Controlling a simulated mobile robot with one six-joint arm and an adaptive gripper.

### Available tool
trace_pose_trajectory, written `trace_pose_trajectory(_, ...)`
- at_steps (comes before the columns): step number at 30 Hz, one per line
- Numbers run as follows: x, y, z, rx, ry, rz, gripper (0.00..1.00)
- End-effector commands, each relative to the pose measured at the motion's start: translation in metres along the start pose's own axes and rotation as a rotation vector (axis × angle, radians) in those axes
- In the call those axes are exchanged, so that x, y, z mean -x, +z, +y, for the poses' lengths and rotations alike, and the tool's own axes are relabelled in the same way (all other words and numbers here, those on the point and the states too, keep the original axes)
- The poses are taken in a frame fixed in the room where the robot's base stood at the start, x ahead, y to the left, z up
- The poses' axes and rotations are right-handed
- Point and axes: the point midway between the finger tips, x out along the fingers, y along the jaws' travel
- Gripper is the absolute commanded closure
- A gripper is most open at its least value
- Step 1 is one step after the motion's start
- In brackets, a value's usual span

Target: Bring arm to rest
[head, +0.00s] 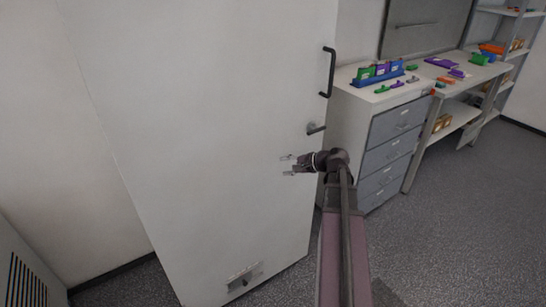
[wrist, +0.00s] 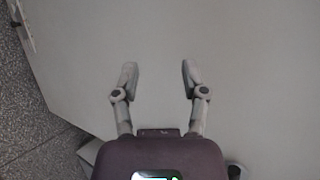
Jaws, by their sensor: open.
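My gripper (head: 287,165) is in front of the tall white cabinet (head: 200,120) in the head view, at the height just below its lever. My arm reaches up from the bottom of the view and bends left at the wrist. In the wrist view my gripper (wrist: 155,75) has its two fingers spread apart with nothing between them. A plain pale surface fills the view beyond the fingertips. I cannot tell how far the fingertips are from it.
The cabinet has a black handle (head: 329,72) and a lever (head: 315,129) near its right edge. A grey drawer unit (head: 385,155) stands close on the right, with coloured parts on top. A workbench (head: 450,88) and shelves follow. Grey floor (head: 460,220) is open at lower right.

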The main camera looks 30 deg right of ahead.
Motion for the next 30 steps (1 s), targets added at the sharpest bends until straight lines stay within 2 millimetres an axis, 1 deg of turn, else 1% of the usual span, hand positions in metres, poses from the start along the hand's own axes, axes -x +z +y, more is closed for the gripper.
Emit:
trace_pose_trajectory(8,-0.001,0.001,0.000,0.004,0.004,-0.001,0.43)
trace_pose_trajectory(11,-0.005,0.007,0.002,0.020,0.024,-0.006,0.43)
trace_pose_trajectory(14,-0.014,0.018,0.004,0.051,0.062,-0.017,0.43)
trace_pose_trajectory(17,-0.026,0.034,0.009,0.101,0.120,-0.033,0.43)
trace_pose_trajectory(24,-0.058,0.085,0.029,0.275,0.315,-0.090,0.43)
trace_pose_trajectory(30,-0.076,0.128,0.047,0.437,0.483,-0.144,0.43)
